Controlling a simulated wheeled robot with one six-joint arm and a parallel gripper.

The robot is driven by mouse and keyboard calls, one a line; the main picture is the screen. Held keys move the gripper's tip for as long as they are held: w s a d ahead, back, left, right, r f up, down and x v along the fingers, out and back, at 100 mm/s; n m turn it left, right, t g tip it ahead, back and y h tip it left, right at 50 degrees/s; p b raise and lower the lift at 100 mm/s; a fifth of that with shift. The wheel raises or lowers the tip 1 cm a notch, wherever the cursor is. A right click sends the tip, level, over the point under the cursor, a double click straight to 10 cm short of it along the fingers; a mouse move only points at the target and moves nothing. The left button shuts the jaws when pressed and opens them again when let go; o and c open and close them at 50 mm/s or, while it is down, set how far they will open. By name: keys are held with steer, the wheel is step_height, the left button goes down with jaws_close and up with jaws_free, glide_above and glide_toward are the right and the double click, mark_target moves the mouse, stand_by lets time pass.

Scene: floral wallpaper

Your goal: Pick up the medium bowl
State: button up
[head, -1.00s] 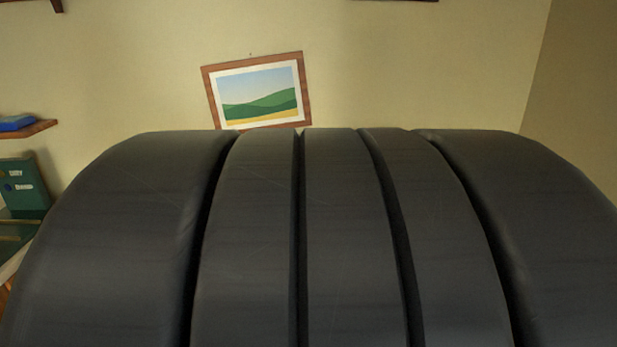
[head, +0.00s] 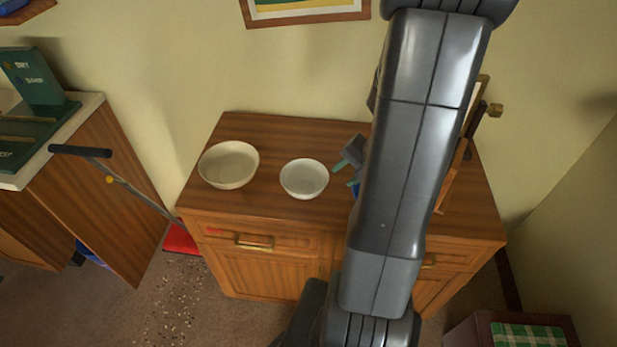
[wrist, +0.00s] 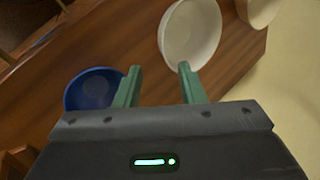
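A white bowl (head: 304,179) stands upright and empty on the wooden cabinet top; it also shows beyond my fingertips in the wrist view (wrist: 190,33). A larger cream bowl (head: 229,165) stands to its left and is cut off at the wrist view's top right (wrist: 259,9). A blue bowl (wrist: 93,88) lies left of my fingers in the wrist view; my arm hides most of it in the head view (head: 355,190). My gripper (head: 343,176) is open and empty, just right of the white bowl, its green fingers (wrist: 160,66) apart.
The wooden cabinet (head: 265,270) has drawers with brass handles. A wooden frame-like object (head: 455,170) stands on its right, partly behind my arm. A long-handled red dustpan (head: 181,239) stands left of the cabinet. A counter with a green box (head: 38,82) is further left.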

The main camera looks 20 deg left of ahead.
mark_target(325, 186)
steer(key=x, duration=0.5)
steer(key=shift+a+f, duration=0.15)
steer(key=shift+f, duration=0.05)
steer(key=x, duration=0.4)
steer(key=shift+s+a, duration=0.15)
steer(key=shift+s, duration=0.05)
steer(key=shift+a+f, duration=0.3)
steer(key=shift+f, duration=0.2)
jaws_close()
